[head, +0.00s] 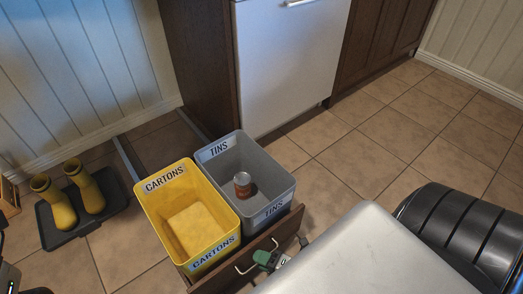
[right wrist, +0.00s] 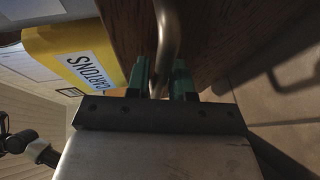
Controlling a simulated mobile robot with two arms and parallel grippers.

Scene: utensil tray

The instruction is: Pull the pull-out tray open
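The pull-out tray's wooden front (head: 224,284) shows in the head view, with a curved metal handle (head: 246,270) on it. The tray stands out from the dark cabinet, its rails (head: 128,160) bare behind the bins. It carries a yellow CARTONS bin (head: 167,188) and a grey TINS bin (head: 284,186). My right gripper (head: 268,259) is at the handle. In the right wrist view its green fingers (right wrist: 160,80) stand on both sides of the handle bar (right wrist: 169,30) and appear closed on it. My left gripper's fingers do not show.
A tin (head: 242,185) stands in the grey bin; the yellow bin looks empty. Yellow boots (head: 61,207) stand on a dark mat (head: 50,239) at the left. A white appliance front (head: 290,65) is behind. Tiled floor (head: 390,145) is clear at the right.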

